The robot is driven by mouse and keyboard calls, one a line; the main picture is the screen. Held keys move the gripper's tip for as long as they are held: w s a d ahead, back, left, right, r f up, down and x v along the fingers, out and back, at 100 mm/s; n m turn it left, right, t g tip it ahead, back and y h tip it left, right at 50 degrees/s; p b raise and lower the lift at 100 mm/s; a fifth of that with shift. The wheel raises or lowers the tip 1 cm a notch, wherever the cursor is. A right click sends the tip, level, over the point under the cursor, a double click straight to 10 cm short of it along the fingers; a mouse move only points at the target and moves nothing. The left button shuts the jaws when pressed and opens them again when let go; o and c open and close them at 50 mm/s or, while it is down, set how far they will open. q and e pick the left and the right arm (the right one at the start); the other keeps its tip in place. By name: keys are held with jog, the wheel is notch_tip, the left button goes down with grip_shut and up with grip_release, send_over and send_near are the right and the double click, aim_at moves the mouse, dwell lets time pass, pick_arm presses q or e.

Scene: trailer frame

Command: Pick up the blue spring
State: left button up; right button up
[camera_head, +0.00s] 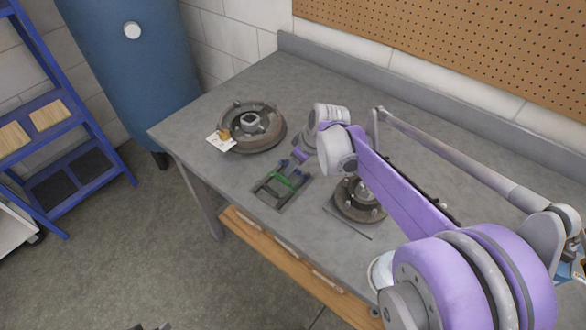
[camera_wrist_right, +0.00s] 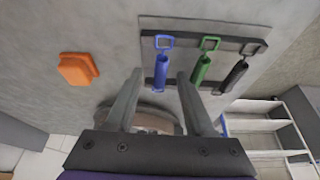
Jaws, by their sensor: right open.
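The blue spring (camera_wrist_right: 160,70), with a square loop at one end, lies on a dark rack (camera_wrist_right: 260,47) on the grey bench in the wrist view. A green spring (camera_wrist_right: 202,68) and a black spring (camera_wrist_right: 236,73) lie beside it. My right gripper (camera_wrist_right: 160,74) is open and empty. Its two fingertips appear on either side of the blue spring's lower end; I cannot tell how far above it they are. In the head view, the green spring (camera_head: 286,179) shows on the rack, and my purple right arm partly covers that area. My left gripper is not in view.
On the bench (camera_head: 225,182), a brake drum (camera_head: 270,138) stands at the back left and a hub disc (camera_head: 355,210) lies near the rack, partly behind my arm. An orange block (camera_wrist_right: 78,68) lies left of the springs in the wrist view. A blue shelf ladder (camera_head: 97,152) stands left.

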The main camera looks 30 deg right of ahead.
grip_shut()
jog(key=shift+r, duration=0.15)
dwell(0.4)
notch_tip(320, 180, up, 13)
jog(key=p, duration=0.4)
dwell(0.3)
